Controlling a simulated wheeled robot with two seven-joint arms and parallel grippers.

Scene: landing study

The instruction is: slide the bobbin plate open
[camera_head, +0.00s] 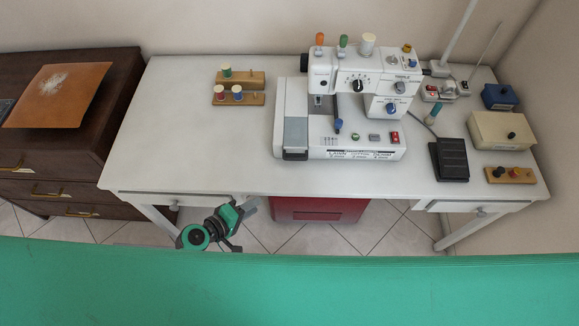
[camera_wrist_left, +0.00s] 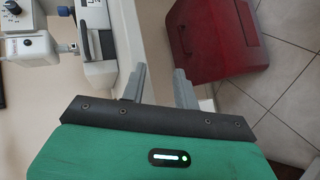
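A white sewing machine (camera_head: 345,140) stands on the white table. The bobbin plate (camera_head: 296,131) is a grey rectangle at the left end of its bed, with a dark strip along its front edge. I cannot tell from its looks how far it is slid. My left gripper (camera_head: 250,207) is in front of the table's front edge, apart from the machine. In the left wrist view its two grey fingers (camera_wrist_left: 158,86) stand apart with nothing between them. The machine's plate end (camera_wrist_left: 97,18) shows at that view's upper left. My right gripper is not in view.
Thread spools on wooden holders (camera_head: 238,98) stand left of the machine. A black pedal (camera_head: 449,160) and a beige box (camera_head: 503,135) stand to the right. A red bin (camera_head: 318,209) is under the table. The table's front left is clear.

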